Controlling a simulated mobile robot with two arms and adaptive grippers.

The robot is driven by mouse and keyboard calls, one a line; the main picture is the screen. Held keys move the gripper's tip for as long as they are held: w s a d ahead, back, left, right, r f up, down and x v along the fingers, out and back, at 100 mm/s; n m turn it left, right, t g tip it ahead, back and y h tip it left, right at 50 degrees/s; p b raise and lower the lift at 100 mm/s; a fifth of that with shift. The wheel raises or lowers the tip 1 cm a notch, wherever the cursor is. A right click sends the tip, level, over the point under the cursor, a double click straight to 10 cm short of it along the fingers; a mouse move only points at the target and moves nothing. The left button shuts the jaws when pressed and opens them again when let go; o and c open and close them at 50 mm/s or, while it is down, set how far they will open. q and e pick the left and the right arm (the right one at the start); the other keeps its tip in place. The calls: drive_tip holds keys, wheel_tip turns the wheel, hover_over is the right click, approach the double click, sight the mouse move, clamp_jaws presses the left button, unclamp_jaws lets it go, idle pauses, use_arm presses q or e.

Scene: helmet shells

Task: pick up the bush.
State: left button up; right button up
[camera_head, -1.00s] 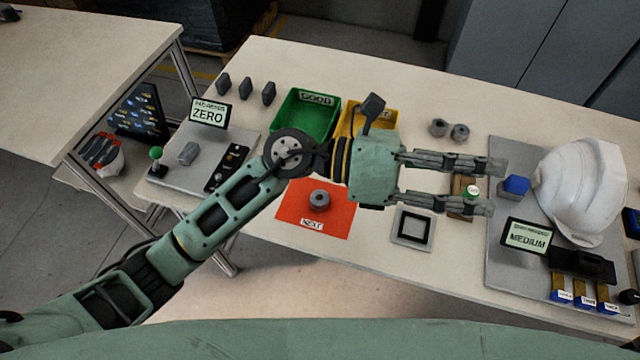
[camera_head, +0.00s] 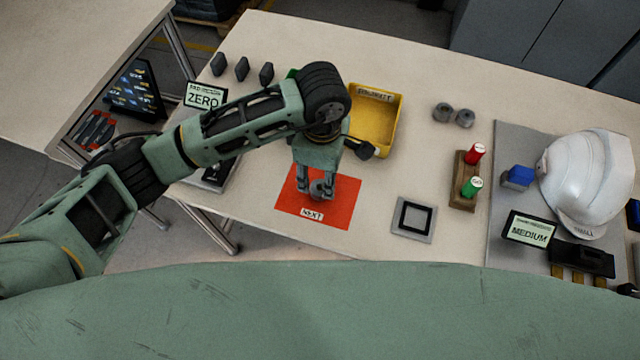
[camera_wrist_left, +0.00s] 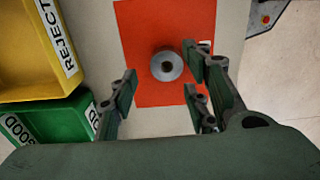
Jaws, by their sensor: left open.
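The bush (camera_head: 317,190) is a small grey ring-shaped cylinder standing on the red mat (camera_head: 345,205) labelled NEXT. In the left wrist view the bush (camera_wrist_left: 167,66) shows from above with its dark hole, on the red mat (camera_wrist_left: 150,20). My left gripper (camera_head: 316,184) points down over the mat, its fingers open on either side of the bush. In the left wrist view the left gripper (camera_wrist_left: 160,82) has the bush slightly beyond its fingers; contact cannot be told. My right gripper is not in view.
The yellow REJECT bin (camera_head: 378,140) stands behind and right of the gripper; the green GOOD bin (camera_wrist_left: 50,140) is mostly hidden by my arm in the head view. Two more grey bushes (camera_head: 453,115) stand at the back. A grey square with a black frame (camera_head: 413,218) lies to the right.

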sight(321, 186)
use_arm(q)
drive_tip(key=shift+f+p, duration=0.3)
drive_tip(key=shift+f, duration=1.4)
drive_tip(key=c, duration=0.9)
